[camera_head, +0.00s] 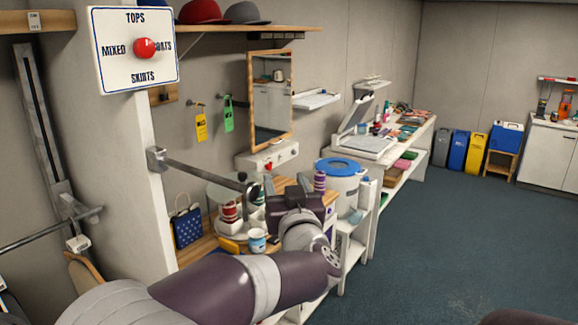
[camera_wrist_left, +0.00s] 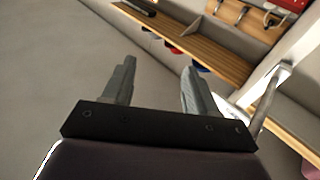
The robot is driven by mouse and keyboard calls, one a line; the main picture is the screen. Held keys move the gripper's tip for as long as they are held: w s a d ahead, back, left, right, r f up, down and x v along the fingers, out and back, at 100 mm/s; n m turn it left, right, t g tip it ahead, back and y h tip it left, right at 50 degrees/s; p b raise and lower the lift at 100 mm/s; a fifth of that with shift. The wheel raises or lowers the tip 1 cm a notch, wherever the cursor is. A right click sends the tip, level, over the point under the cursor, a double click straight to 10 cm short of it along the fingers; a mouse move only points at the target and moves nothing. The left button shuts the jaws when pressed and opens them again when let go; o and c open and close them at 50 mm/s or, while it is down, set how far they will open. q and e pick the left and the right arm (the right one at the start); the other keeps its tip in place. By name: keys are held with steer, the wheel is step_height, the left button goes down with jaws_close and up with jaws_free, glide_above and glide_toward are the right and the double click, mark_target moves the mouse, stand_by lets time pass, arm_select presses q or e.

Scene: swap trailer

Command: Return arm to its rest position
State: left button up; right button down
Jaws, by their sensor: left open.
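My left arm (camera_head: 215,285) comes in from the bottom left of the head view and reaches out in front of the wooden-topped shelf unit. Its left gripper (camera_head: 288,187) points away from me, over the items on that unit. In the left wrist view the gripper (camera_wrist_left: 159,66) has its two grey fingers well apart, with nothing between them. The gripper and wrist hide part of the unit's top. My right gripper is not in view.
A metal rail (camera_head: 205,170) with a dark knob end sits close left of the gripper. A blue-lidded white bin (camera_head: 342,185) stands just right. A sign with a red knob (camera_head: 144,48) hangs upper left. A mug (camera_head: 257,240) is near the wrist. Floor (camera_head: 450,240) at right is clear.

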arm_select(q)
steer(key=s+a+f+m+g+h+b, duration=0.1)
steer(key=s+a+f+m+g+h, duration=0.25)
steer(key=f, duration=0.85)
steer(key=s+a+f+g+h, duration=0.2)
steer(key=s+a+f+g, duration=0.4)
steer(key=f, duration=0.6)
steer(key=s+a+f+g, duration=0.2)
steer(key=s+a+f, duration=0.1)
steer(key=s, duration=0.3)
steer(key=s+a+f+n+g+y, duration=0.1)
steer(key=s+a+f+g, duration=0.2)
steer(key=s, duration=0.3)
steer(key=s+a+f+g+y+b, duration=0.1)
steer(key=s+a+f+g, duration=0.2)
steer(key=s, duration=0.3)
steer(key=shift+s+a+f, duration=0.3)
steer(key=shift+a+f, duration=0.15)
steer(key=shift+f, duration=0.45)
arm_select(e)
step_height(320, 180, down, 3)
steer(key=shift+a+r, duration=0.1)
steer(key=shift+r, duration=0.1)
arm_select(q)
steer(key=shift+n+g, duration=0.25)
